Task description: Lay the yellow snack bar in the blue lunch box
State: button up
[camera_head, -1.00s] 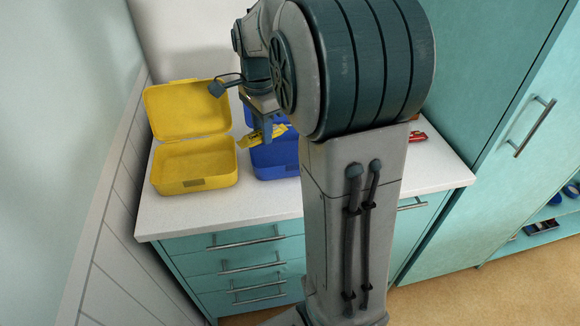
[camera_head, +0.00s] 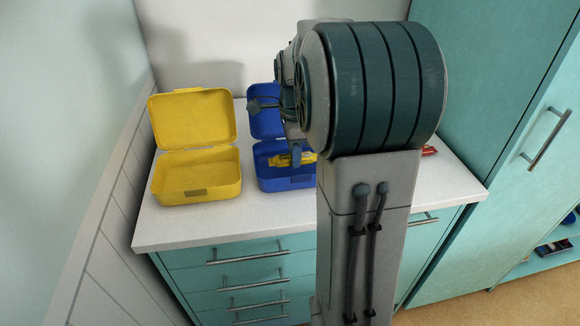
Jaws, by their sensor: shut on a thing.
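The yellow snack bar (camera_head: 280,160) is held in my gripper (camera_head: 296,157), over or inside the blue lunch box (camera_head: 286,184). Whether the bar touches the floor of the box cannot be told. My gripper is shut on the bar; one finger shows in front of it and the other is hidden. The blue lunch box stands open on the counter, with its lid (camera_head: 264,98) raised at the back. My arm hides the right part of the box and lid.
An open, empty yellow lunch box (camera_head: 197,181) stands close to the left of the blue one on the white counter (camera_head: 225,226). A red item (camera_head: 429,151) lies right of my arm. A wall is at left and a tall teal cabinet (camera_head: 500,130) at right.

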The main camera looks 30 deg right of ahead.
aim_at(290, 160)
jog(key=shift+w+a+f, duration=0.2)
jog(key=shift+a+f, duration=0.3)
jog(key=shift+a, duration=0.05)
jog(key=shift+f, duration=1.85)
jog(key=shift+f, duration=0.2)
jog(key=o, duration=0.7)
